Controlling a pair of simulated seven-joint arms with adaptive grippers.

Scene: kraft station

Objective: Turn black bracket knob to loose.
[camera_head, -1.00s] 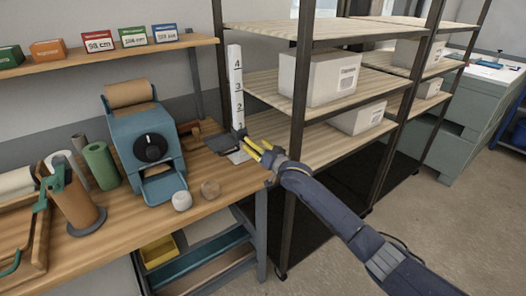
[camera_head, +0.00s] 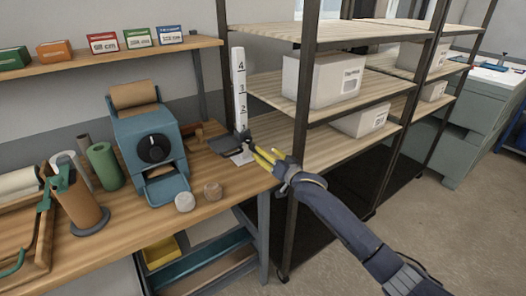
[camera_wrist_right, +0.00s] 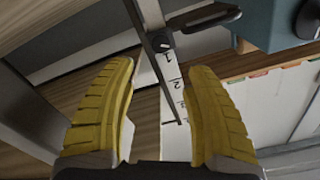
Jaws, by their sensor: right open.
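A white upright scale post (camera_head: 238,92) with black numbers stands at the right end of the wooden workbench. A black bracket (camera_head: 223,145) sits low on the post. In the right wrist view the bracket (camera_wrist_right: 205,18) reaches sideways from the post, and its small round black knob (camera_wrist_right: 162,43) shows beyond my fingertips. My right gripper (camera_head: 257,154) is just right of the bracket in the head view. Its yellow fingers are open and empty, with the scale between them in the right wrist view (camera_wrist_right: 160,80) but farther off. My left gripper is not in view.
A blue dispenser (camera_head: 145,130) with a black dial stands left of the post. A metal shelf rack (camera_head: 303,120) with white boxes stands close to the right.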

